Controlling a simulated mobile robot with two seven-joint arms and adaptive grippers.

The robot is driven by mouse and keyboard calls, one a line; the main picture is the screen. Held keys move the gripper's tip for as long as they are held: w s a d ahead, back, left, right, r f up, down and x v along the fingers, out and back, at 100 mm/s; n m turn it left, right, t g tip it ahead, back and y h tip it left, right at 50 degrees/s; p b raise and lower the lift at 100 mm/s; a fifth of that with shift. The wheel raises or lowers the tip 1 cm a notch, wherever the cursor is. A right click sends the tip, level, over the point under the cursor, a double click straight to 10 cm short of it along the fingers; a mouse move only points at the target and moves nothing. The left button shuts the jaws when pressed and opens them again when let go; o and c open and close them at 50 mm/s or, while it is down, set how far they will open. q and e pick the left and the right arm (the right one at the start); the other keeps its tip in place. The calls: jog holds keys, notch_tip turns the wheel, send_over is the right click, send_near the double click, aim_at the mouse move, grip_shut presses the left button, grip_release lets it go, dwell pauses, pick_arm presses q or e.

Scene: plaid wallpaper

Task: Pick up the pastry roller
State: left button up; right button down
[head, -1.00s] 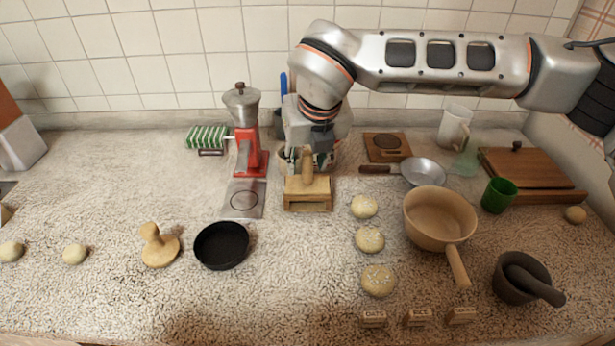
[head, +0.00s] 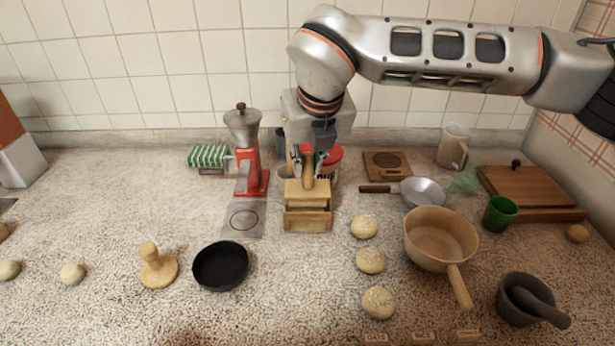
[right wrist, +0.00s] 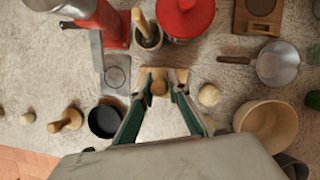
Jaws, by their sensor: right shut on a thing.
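The pastry roller (head: 308,187) appears to be the pale wooden piece with an upright rounded handle at the middle of the counter. Its wooden part stands over a box-like wooden lower part (head: 307,219); I cannot tell whether the two touch. My right gripper (head: 309,164) comes down from above and is shut on the handle, partly hiding its top. In the right wrist view the pastry roller's round handle end (right wrist: 159,87) sits between the green-sided fingers of my right gripper (right wrist: 160,86). My left gripper is not in view.
A red grinder (head: 250,170) stands to the left and a red-lidded jar (head: 332,158) behind. Several dough balls (head: 371,261) and a beige pot (head: 440,238) lie to the right. A black pan (head: 221,266) and a wooden stamp (head: 157,268) are front left.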

notch_tip(320, 180, up, 16)
dwell(0.4)
jog(key=shift+p, duration=0.3)
